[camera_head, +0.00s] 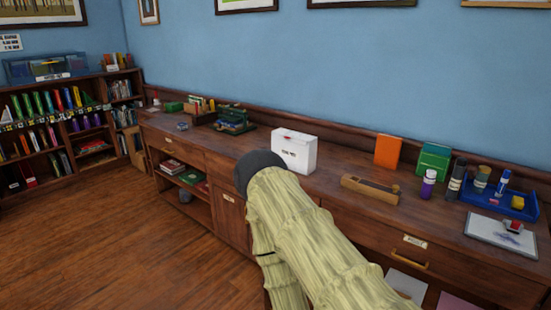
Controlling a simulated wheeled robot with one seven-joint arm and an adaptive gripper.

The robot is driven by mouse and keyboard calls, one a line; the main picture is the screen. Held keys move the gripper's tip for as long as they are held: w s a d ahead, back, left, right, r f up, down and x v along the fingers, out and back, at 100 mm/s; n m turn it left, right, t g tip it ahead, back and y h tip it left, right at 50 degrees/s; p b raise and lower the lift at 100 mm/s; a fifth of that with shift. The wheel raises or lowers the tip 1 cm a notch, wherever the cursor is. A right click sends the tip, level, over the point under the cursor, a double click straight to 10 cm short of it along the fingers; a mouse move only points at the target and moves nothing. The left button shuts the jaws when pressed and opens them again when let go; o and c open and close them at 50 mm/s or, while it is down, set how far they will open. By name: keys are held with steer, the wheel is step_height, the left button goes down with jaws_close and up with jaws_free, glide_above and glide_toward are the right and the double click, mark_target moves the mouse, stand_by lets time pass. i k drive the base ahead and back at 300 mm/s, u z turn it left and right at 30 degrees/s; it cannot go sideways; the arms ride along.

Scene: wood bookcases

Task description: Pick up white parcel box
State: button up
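My arm, pale and ribbed, reaches up from the bottom of the view toward the counter. Its dark rounded end is in front of and just left of the box, and overlaps the box's lower left in the picture. I cannot tell whether it touches the box. My gripper's fingers do not show.
Right of the box are a brown wooden block (370,189), an orange box (388,151), a green box (433,161), a purple bottle (428,185) and a blue tray (524,213). A green device (233,120) stands to the left. Wood floor (130,240) is clear at left.

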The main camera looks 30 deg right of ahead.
mark_target(301, 158)
steer(key=u, duration=0.65)
steer(key=i, duration=2.8)
steer(key=z, duration=1.45)
steer(key=i, duration=1)
steer(key=z, duration=0.95)
